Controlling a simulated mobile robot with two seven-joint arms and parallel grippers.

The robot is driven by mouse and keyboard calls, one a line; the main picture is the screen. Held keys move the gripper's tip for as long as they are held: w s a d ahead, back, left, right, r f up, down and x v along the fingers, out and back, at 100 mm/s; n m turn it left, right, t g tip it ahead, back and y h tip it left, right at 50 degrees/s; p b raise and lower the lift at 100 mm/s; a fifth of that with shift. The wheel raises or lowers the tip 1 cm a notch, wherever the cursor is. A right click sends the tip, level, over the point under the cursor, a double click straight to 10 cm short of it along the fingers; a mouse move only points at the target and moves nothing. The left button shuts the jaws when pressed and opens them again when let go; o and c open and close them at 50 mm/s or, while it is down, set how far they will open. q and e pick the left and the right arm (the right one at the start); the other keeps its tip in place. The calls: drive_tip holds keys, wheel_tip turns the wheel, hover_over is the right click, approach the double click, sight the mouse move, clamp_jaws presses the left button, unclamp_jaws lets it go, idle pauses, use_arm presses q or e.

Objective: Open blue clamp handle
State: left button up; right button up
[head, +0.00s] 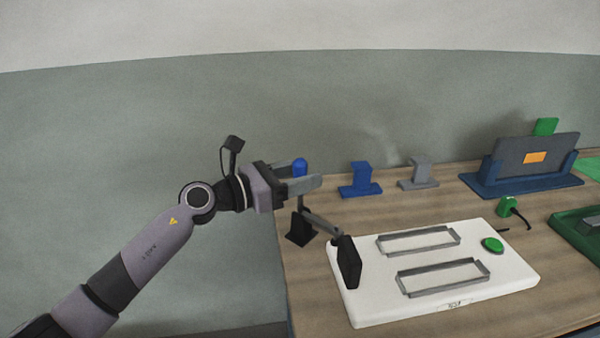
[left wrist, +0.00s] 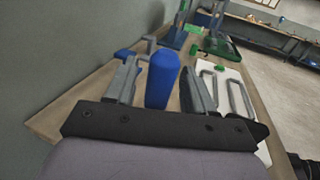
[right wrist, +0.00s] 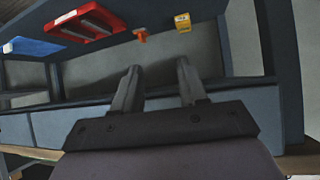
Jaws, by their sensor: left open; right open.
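The blue clamp handle (head: 299,167) shows at my left gripper (head: 304,181) in the head view. In the left wrist view the blue handle (left wrist: 162,80) stands between the two open fingers of the left gripper (left wrist: 160,85), with a gap visible on each side. The handle's clamp has a dark base (head: 300,228) and an arm ending in a black pad (head: 347,262) at the left edge of the white panel (head: 440,310). My right gripper (right wrist: 158,85) is open and empty in the right wrist view, away from the clamp.
The white panel carries two grey frames (head: 418,240) and a green button (head: 492,245). A blue stand (head: 361,182) and a grey stand (head: 420,175) are behind it. A blue holder (head: 480,183) with a dark plate stands at the back right. Shelves with a red tray (right wrist: 85,22) face the right gripper.

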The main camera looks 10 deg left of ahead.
use_arm(q)
drive_tip(key=shift+c, duration=0.4)
clamp_jaws()
drive_tip(key=shift+w+a+f+n+b, duration=0.3)
drive_tip(key=shift+n+b, duration=0.3)
drive_tip(key=shift+b, duration=0.3)
drive_tip(key=w+a+f+n+t+b, duration=0.3)
drive_tip(key=n+b, duration=0.5)
drive_tip(key=n, duration=0.3)
drive_tip(key=a+f+t, duration=0.1)
drive_tip(key=a, duration=0.1)
drive_tip(key=shift+a+t, duration=0.4)
drive_tip(key=shift+n, duration=0.3)
